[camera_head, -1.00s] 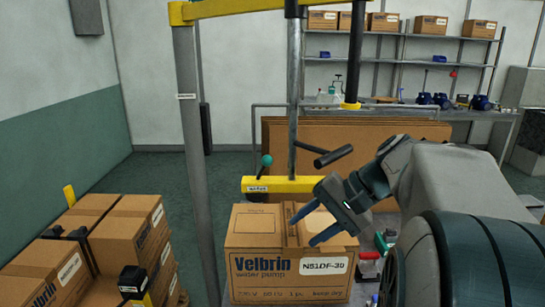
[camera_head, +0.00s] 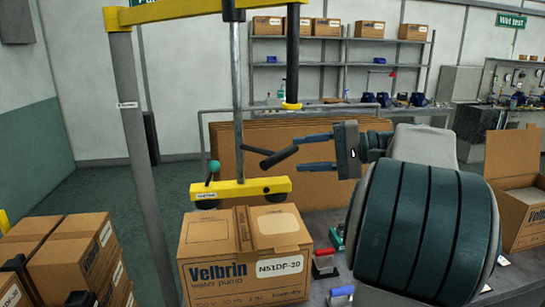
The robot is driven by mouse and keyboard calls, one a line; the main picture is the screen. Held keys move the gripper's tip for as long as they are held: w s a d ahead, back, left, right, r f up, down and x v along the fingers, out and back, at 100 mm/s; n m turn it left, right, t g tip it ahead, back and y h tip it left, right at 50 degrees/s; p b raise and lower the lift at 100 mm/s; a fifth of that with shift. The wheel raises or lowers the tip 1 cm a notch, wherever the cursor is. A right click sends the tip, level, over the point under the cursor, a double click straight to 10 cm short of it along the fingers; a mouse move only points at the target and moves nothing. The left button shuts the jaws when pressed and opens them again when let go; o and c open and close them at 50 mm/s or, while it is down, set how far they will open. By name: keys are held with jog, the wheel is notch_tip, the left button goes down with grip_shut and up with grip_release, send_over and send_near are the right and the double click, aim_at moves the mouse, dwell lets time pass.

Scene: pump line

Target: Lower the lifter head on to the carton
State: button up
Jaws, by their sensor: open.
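The carton (camera_head: 245,258), marked Velbrin water pump, stands closed on the bench at lower centre. The lifter head (camera_head: 242,189) is a yellow bar with dark suction cups, hanging from a grey vertical rod (camera_head: 237,110). It is just above the carton's rear top; I cannot tell whether the cups touch it. A lever with a teal knob (camera_head: 214,167) stands at its left end, and a black handle (camera_head: 279,157) sticks out above the bar. My gripper (camera_head: 311,152) is open and points left, its fingers close to the black handle's outer end. I see no grip on it.
Stacked cartons (camera_head: 65,250) stand at lower left beside the grey post (camera_head: 140,150). Large flat brown boards (camera_head: 340,185) lean behind the bench. An open carton (camera_head: 517,190) is at right. Small red and green items (camera_head: 326,263) lie right of the carton.

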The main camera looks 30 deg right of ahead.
aim_at(282, 157)
jog(key=x, duration=0.8)
grip_shut()
jog(key=shift+f, duration=0.15)
